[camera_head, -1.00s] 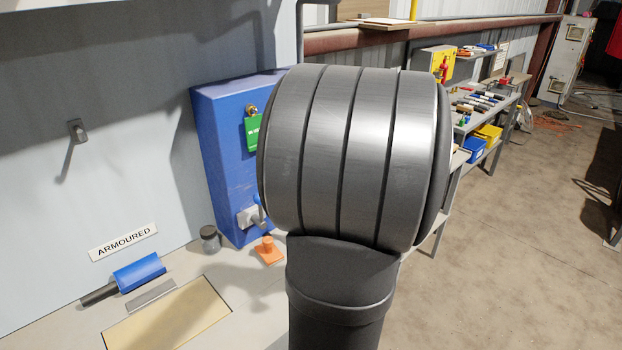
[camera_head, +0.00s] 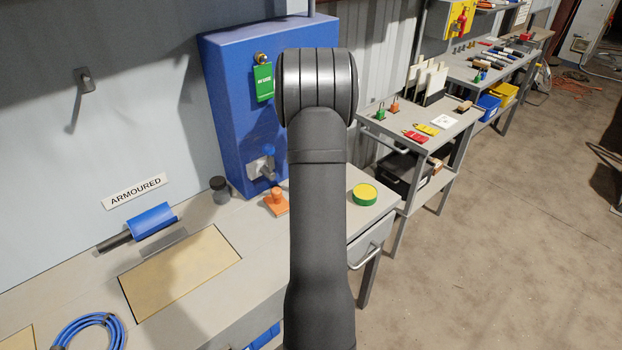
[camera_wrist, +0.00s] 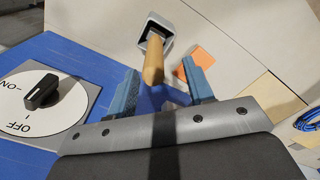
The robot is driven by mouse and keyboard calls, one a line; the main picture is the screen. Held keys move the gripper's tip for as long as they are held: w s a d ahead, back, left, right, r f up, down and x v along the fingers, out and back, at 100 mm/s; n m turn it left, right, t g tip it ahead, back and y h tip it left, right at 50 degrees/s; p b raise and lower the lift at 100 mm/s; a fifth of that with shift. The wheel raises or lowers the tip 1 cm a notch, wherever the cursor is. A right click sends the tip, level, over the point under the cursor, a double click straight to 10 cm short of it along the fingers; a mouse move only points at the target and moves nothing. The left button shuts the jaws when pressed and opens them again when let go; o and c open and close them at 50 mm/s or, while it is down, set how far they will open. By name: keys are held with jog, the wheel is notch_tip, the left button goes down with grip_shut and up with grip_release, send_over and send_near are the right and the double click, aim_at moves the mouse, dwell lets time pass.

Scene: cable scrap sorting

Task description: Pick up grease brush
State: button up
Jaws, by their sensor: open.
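In the wrist view, a tan wooden handle (camera_wrist: 153,62), which looks like the grease brush, sticks up out of a grey square-mouthed pot (camera_wrist: 155,27). Its brush end is hidden inside the pot. My gripper (camera_wrist: 164,80) is open, with two blue fingers and nothing held. The handle's near end lies between the fingers in the picture, closer to the left one; I cannot tell whether it is at their depth. In the head view my arm hides the gripper, pot and brush.
A blue box (camera_head: 225,95) stands on the bench; its ON/OFF dial (camera_wrist: 42,95) is close to my gripper. An orange stamp-shaped thing (camera_head: 276,203) sits beside the pot. A dark jar (camera_head: 220,190), a tan mat (camera_head: 180,270) and a yellow-green disc (camera_head: 364,194) are also on the bench.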

jog(key=f, duration=0.5)
jog(key=shift+w+f, duration=0.2)
jog(key=shift+w, duration=0.15)
grip_shut()
